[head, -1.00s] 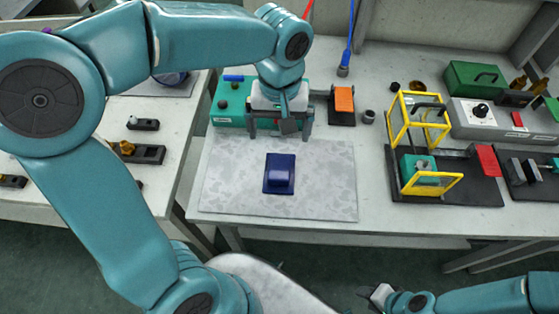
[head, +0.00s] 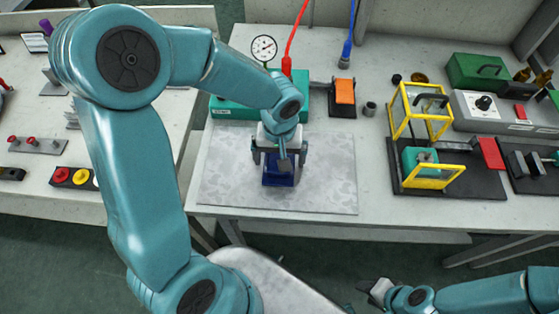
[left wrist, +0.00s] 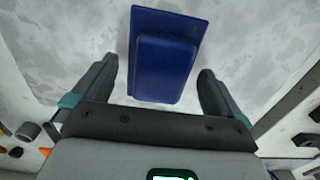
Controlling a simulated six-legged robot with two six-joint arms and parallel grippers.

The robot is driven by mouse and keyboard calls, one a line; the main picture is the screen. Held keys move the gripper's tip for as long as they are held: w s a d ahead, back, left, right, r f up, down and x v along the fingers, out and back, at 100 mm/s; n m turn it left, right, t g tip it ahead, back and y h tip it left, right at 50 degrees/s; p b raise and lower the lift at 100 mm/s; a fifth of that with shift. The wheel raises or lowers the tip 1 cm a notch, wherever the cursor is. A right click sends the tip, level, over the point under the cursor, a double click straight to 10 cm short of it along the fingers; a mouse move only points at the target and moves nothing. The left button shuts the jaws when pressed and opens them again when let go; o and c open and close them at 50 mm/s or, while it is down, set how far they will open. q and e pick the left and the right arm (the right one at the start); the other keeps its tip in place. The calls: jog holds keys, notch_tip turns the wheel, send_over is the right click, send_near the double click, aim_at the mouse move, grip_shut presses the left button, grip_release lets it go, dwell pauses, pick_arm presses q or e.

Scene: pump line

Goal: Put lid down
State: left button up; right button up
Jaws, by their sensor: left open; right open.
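The blue lid (head: 278,181), a flat plate with a raised block on top, lies on the pale mottled mat (head: 225,185). My left gripper (head: 279,170) is above it and open, hiding part of it in the head view. In the left wrist view the lid (left wrist: 165,60) shows between the two spread fingers of the left gripper (left wrist: 158,92), with gaps on both sides. My right gripper (head: 373,291) is open and empty, low at the bottom of the head view, in front of the bench.
A teal box (head: 232,109) with a gauge (head: 264,48) stands behind the mat. An orange-topped block (head: 344,92) and a dark cylinder (head: 370,108) are to its right. A yellow-framed guard (head: 421,112) stands on a black base further right. The mat around the lid is clear.

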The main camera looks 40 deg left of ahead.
pick_arm(q)
jog(key=shift+s+f, duration=0.1)
jog(key=shift+f, duration=0.3)
jog(key=c, duration=1)
notch_tip(320, 180, up, 20)
jog(key=p, duration=0.2)
jog(key=w+d+f+m, duration=0.1)
jog(key=w+f, duration=0.1)
jog(key=f, duration=0.2)
jog(key=w+d+f+m, duration=0.2)
jog(key=f, duration=0.3)
jog(key=w+d+f+m, duration=0.1)
jog(key=w+f+m, duration=0.1)
jog(key=f, duration=0.3)
jog(key=shift+w+d+f, duration=0.15)
jog(key=shift+w+f, duration=0.1)
jog(key=shift+w, duration=0.3)
jog(key=shift+w+r+m, duration=0.1)
jog(key=shift+w+m, duration=0.25)
jog(key=shift+m, duration=0.15)
jog(key=shift+r, duration=0.1)
jog(key=shift+d, duration=0.1)
